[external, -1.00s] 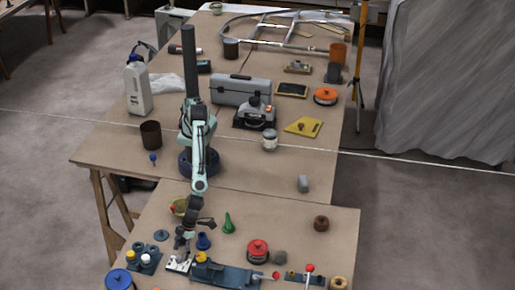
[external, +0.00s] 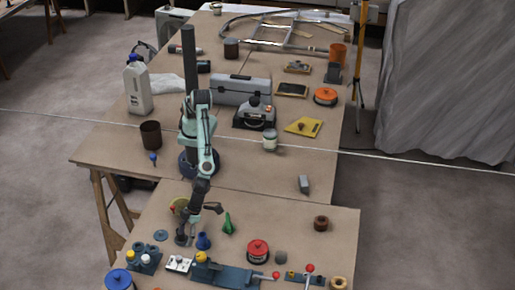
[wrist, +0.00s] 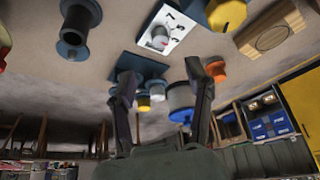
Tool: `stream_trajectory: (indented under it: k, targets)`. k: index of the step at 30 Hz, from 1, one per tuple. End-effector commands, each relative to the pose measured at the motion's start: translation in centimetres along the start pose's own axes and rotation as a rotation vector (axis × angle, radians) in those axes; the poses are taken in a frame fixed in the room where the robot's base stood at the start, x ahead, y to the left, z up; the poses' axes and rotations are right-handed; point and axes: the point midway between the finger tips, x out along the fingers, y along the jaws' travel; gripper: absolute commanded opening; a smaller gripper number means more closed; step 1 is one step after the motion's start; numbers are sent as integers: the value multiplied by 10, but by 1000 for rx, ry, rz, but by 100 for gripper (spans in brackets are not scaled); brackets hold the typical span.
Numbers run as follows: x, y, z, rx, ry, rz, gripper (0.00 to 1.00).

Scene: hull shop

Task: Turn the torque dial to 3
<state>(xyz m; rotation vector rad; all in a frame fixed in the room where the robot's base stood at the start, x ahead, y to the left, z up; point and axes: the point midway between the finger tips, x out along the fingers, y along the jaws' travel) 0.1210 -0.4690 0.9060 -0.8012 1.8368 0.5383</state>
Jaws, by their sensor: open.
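The torque dial (wrist: 159,38) is a small grey knob with a reddish mark on a white plate (wrist: 178,27) bearing dark figures. The figures and the dial's setting are too small to read surely. In the external view, the white plate (external: 178,264) lies near the table's front edge, left of the long blue fixture. My gripper (external: 185,239) is just behind the plate and apart from it. In the wrist view, my gripper (wrist: 160,70) has its two fingers spread, with nothing held between them; the dial shows beyond the fingertips.
Left of the plate stands a blue block with yellow and white knobs (external: 145,260). A blue spool (external: 203,241) and green cone (external: 228,224) stand close to my gripper's right. A blue fixture (external: 228,275) and red-topped pot (external: 258,250) lie further right.

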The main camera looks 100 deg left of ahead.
Motion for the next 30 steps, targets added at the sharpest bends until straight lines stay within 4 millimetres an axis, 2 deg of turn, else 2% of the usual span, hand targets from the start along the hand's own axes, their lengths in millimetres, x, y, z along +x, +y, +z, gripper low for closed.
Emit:
stream_trajectory:
  k: [1,7,15,20,26,27,29,30]
  targets:
    - [13,0,1,18,-2,11,52]
    - [37,-1,1,38,-1,16,52]
    - [78,0,1,37,-2,14,52]
    - [88,0,1,37,-1,13,52]
    - [89,0,1,37,-1,12,52]
    - [89,0,1,37,-1,12,48]
    - [89,0,1,37,-1,12,30]
    - [89,0,1,37,-1,12,17]
